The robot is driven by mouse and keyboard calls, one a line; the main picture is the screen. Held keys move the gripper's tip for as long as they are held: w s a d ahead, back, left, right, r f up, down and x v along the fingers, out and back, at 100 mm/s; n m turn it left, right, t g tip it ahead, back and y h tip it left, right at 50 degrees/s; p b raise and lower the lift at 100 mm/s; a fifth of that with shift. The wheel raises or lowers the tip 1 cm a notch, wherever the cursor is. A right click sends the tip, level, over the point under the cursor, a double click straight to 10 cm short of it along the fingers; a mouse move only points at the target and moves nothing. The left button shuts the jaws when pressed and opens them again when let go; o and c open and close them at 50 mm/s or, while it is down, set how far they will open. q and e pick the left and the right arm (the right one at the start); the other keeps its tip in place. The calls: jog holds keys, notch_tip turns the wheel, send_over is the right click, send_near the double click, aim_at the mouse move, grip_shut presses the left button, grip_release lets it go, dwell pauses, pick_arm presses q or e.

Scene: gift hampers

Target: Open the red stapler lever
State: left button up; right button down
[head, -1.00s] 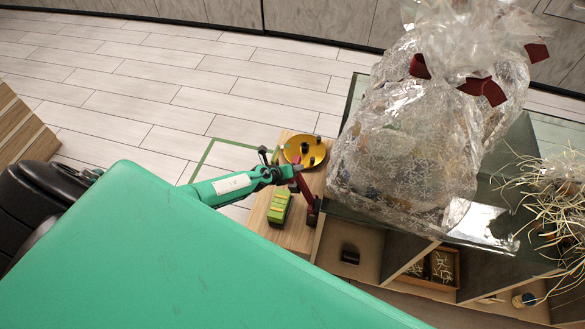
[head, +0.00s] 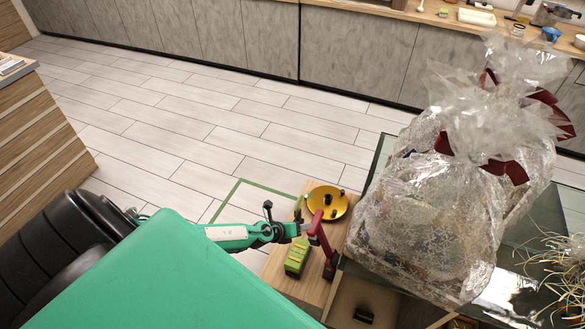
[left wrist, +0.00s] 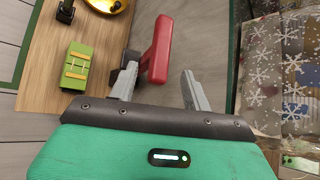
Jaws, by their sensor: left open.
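The red stapler (head: 322,240) stands on the small wooden shelf top, with its red lever raised at a slant, near the shelf's right edge. In the left wrist view the red lever (left wrist: 160,48) reaches up just beyond the left finger. My left gripper (head: 304,230) is at the lever in the head view. In the left wrist view my left gripper (left wrist: 158,85) is open, and the lever's lower end lies close to its left finger; I cannot tell whether they touch. My right gripper is not in view.
A green-yellow block-like item (head: 297,257) and a round yellow dish (head: 327,202) with dark knobs share the wooden top (head: 310,289). Large clear-wrapped hampers (head: 430,215) with dark red ribbons stand on the glass table to the right. The tiled floor behind is clear.

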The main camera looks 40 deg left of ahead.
pick_arm(q)
jog(key=shift+v, duration=1.95)
